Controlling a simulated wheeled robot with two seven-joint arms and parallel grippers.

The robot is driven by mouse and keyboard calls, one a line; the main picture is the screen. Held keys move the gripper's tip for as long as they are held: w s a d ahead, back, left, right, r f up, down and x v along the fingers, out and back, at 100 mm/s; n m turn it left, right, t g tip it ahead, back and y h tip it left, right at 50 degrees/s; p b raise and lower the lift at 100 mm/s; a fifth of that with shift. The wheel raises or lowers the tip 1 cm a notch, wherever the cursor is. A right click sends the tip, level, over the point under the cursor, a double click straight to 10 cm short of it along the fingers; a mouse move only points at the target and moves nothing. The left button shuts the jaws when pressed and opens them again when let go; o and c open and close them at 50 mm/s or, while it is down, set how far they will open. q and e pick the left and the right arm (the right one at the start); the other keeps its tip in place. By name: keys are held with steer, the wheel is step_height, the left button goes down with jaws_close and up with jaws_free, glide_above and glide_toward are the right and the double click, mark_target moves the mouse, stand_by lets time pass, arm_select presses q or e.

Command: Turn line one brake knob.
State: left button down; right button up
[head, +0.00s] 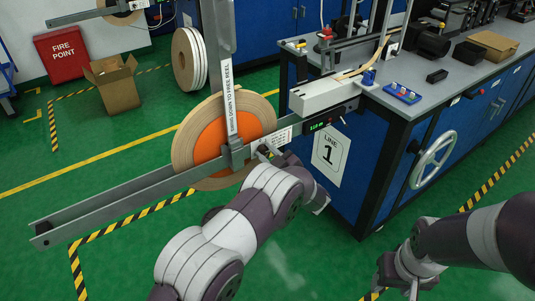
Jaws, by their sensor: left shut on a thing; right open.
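The line one payoff holds a tape reel (183,150) with an orange hub disc (208,138) on a long grey rail (120,195). My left gripper (268,153) is at the rail beside the reel's right edge, just below a white label. It is shut on a small dark part there, which looks like the brake knob and is mostly hidden by the fingers. My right gripper (388,282) is open and empty, low at the bottom right, in front of the bench and away from the payoff.
An upright grey post (222,45) with a label rises beside the reel. A blue workbench (400,120) with a "LINE 1" sign (329,155) and a handwheel (434,158) stands at right. A cardboard box (114,88) and red fire point box (63,54) are behind left.

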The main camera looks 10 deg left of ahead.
arm_select(q)
steer(key=shift+f, duration=0.1)
steer(key=c, duration=0.8)
jaws_free()
steer(key=shift+c, duration=0.2)
steer(key=shift+s+d, duration=0.1)
steer(key=v, duration=1.2)
steer(key=shift+s+d+p, duration=0.15)
steer(key=shift+p, duration=0.2)
